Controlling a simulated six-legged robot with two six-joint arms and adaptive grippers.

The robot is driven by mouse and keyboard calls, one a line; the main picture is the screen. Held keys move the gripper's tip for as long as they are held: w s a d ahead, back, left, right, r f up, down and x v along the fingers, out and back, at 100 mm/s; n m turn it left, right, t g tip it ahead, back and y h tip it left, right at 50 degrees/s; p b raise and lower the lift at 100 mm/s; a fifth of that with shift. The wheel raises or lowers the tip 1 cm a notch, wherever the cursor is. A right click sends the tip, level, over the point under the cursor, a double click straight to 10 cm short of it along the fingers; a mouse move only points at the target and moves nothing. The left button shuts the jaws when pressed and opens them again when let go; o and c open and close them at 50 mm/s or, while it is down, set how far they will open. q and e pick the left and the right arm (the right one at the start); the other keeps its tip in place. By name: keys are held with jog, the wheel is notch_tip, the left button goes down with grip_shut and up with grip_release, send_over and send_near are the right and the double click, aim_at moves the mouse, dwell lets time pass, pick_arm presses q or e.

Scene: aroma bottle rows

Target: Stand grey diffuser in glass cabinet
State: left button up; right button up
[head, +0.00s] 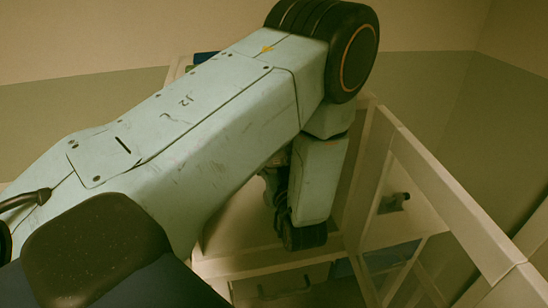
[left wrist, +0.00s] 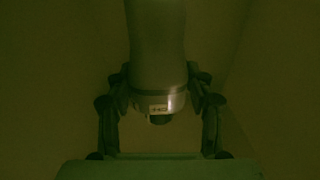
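In the left wrist view, the grey diffuser (left wrist: 157,50) is a smooth cylinder with a small pale label and a dark end piece, between the two dark fingers of my left gripper (left wrist: 158,82). The fingers appear closed against its sides. In the head view my left arm crosses the picture and hides the diffuser and most of the gripper. A pale-framed cabinet (head: 440,195) stands behind and right of the arm. My left wrist hangs down at its frame; how far inside the hand is cannot be told. My right gripper is not in view.
A dark object (head: 393,202) shows through the cabinet's side. Blue pieces show low in the cabinet (head: 390,258) and behind the arm at the top (head: 205,57). Pale cabinet rails run close to my wrist. The wrist view is very dark, with plain walls around the hand.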

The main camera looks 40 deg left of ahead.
pick_arm(q)
jog(key=o, duration=0.3)
jog(key=shift+a, duration=0.1)
jog(key=shift+d+r, duration=0.2)
